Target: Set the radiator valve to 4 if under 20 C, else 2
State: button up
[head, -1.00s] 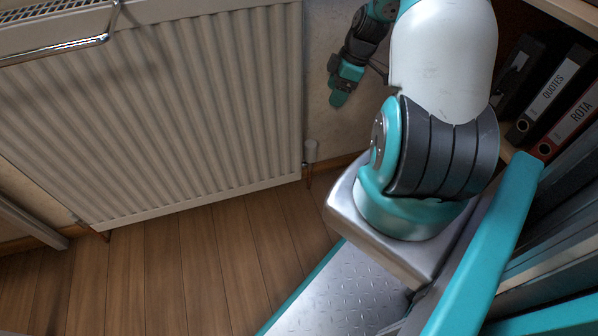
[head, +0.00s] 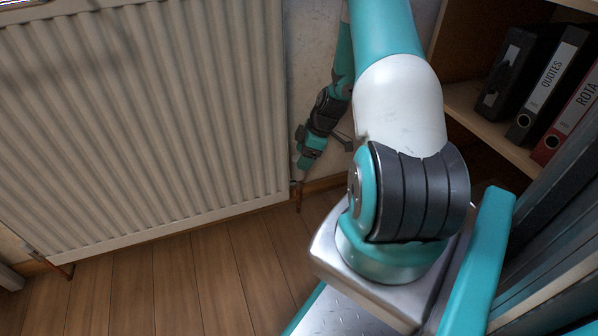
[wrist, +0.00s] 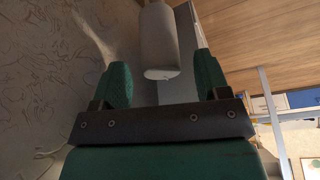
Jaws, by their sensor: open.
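The radiator (head: 150,120) fills the left of the head view. The radiator valve is a pale cylinder (wrist: 159,40) in the wrist view, ahead of my gripper and between the lines of its two fingers. A small mark shows at its near end, too small to read. In the head view my gripper (head: 302,166) is down at the radiator's lower right corner and covers most or all of the valve. My gripper's green fingers (wrist: 163,78) are apart with nothing held. No temperature reading is visible.
A wooden shelf (head: 470,118) with black and red binders (head: 548,85) stands to the right. The wall (head: 312,60) is close beside my forearm. Wooden floor (head: 190,275) lies open below the radiator. A copper pipe (head: 298,195) runs down under the valve.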

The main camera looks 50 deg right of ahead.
jog(key=b+x, duration=0.1)
jog(key=x, duration=0.3)
jog(key=c, duration=0.9)
jog(key=shift+a+r+m+p, duration=0.1)
jog(key=shift+r+m+p, duration=0.2)
jog(key=shift+m+p, duration=0.4)
jog(key=shift+s+m+t+h+p, duration=0.1)
jog(key=shift+m+t+h+p, duration=0.2)
jog(key=shift+m+h+p, duration=0.25)
jog(key=shift+m+p, duration=0.55)
jog(key=shift+p, duration=0.05)
jog(key=shift+f+m+h, duration=0.25)
jog(key=shift+f+m, duration=0.05)
jog(key=shift+m, duration=0.3)
